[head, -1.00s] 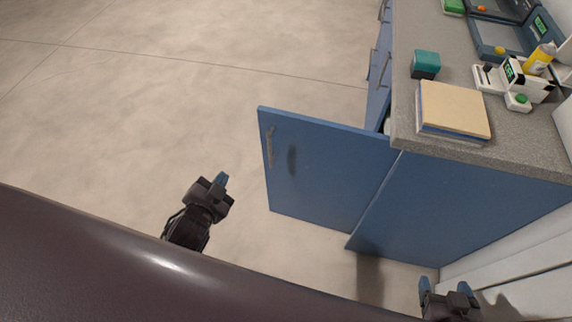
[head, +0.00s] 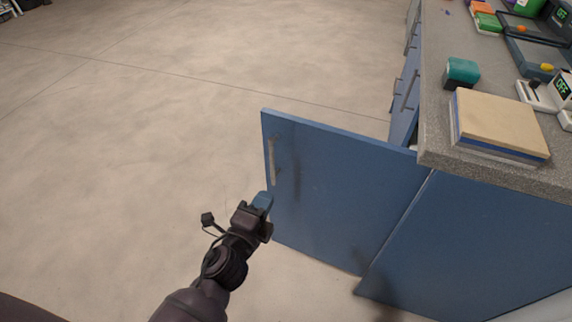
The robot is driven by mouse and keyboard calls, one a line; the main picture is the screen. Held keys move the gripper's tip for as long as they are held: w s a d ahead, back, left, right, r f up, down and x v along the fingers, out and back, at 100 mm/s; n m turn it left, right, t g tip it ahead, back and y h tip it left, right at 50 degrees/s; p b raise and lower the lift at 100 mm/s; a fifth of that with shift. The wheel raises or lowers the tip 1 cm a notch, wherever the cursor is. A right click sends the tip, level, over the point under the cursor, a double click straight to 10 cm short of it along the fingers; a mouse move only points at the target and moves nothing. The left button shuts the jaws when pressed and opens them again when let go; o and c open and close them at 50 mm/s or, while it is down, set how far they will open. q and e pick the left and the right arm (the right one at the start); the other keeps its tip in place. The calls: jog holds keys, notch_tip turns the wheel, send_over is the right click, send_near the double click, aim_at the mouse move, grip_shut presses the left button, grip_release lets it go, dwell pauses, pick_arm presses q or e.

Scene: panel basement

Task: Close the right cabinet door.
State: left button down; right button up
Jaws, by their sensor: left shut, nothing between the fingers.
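The blue right cabinet door (head: 335,195) stands wide open, swung out to the left from the near end of the blue cabinet (head: 480,240). A vertical metal handle (head: 272,160) is near its free edge, on the face turned to me. My left gripper (head: 262,202) is shut and empty, beside the lower part of the door's free edge, below the handle. I cannot tell whether its fingertips touch the door. My right gripper is out of view.
The grey countertop (head: 437,135) holds a stack of books (head: 497,122) near its corner, a teal-topped block (head: 461,73) and several devices farther back. More cabinet fronts with handles run along the far side. The concrete floor (head: 150,120) left of the door is clear.

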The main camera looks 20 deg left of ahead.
aim_at(290, 157)
pick_arm(q)
jog(key=w, duration=0.7)
jog(key=w+d+b, duration=0.1)
jog(key=w, duration=0.2)
jog(key=shift+w+f, duration=0.1)
jog(key=shift+w, duration=0.85)
